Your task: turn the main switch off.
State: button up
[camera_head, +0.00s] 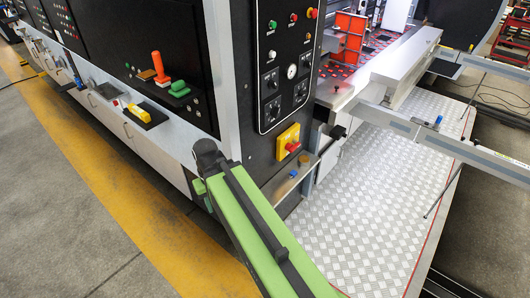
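The likely main switch (288,140) is a red knob on a square yellow plate. It sits on the lower part of the black control panel at the machine's corner. The knob is small here, and I cannot tell which position its handle is in. My green arm rises from the bottom edge to a dark joint left of the switch. A short green part of mine shows below that joint. My gripper's fingers are not visible, and nothing of mine visibly touches the switch.
The panel above the switch has buttons, a gauge (292,71) and small black selectors. An orange lever (160,66) and a yellow-and-black control (139,113) are on the left console. A metal tread-plate platform (370,205) lies right; open grey floor (60,200) lies left.

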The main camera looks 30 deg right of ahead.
aim_at(290, 148)
jog(key=u, duration=1.05)
jog(key=k, duration=1.25)
jog(key=z, duration=0.4)
jog(key=i, duration=1)
jog(key=u, duration=0.05)
